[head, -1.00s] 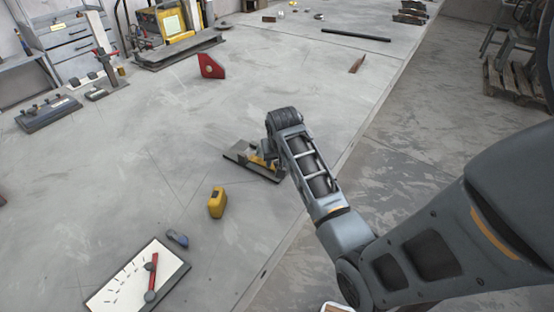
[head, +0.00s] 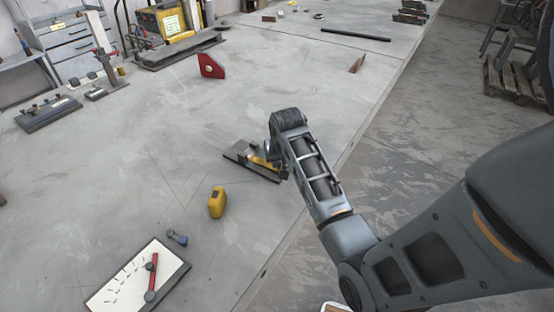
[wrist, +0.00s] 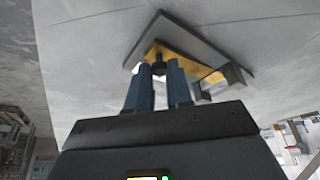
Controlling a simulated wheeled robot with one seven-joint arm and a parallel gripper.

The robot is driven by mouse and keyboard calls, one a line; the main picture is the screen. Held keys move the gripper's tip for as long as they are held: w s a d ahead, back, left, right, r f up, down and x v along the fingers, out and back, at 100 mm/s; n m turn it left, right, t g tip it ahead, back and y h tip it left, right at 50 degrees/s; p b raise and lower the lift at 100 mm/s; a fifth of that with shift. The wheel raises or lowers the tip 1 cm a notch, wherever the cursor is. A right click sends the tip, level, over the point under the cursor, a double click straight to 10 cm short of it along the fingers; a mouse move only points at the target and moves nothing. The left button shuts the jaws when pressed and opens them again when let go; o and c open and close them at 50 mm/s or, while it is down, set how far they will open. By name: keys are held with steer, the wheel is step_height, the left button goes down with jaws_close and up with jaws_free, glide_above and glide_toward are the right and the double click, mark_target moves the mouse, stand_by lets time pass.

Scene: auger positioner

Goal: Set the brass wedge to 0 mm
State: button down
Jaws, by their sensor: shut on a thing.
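The brass wedge (head: 262,163) is a yellow-gold piece on a dark base plate (head: 237,151) that lies on the grey table. In the wrist view the wedge (wrist: 188,62) shows as a gold strip along the plate, beyond the fingers. My gripper (wrist: 160,68) has two blue fingers close on either side of a small dark knob (wrist: 158,58) at the wedge, and is shut on it. In the head view my wrist hides the fingers and part of the device. I cannot read any scale or the wedge's setting.
A red triangular piece (head: 210,66) stands farther back. The table's right edge runs close to my arm.

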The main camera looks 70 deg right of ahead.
steer(key=shift+s+a, duration=0.15)
steer(key=shift+s, duration=0.4)
steer(key=c, duration=1)
jaws_free()
steer(key=v, duration=0.7)
steer(key=shift+a+r+b, duration=0.1)
steer(key=shift+r+b, duration=0.2)
steer(key=shift+r, duration=0.1)
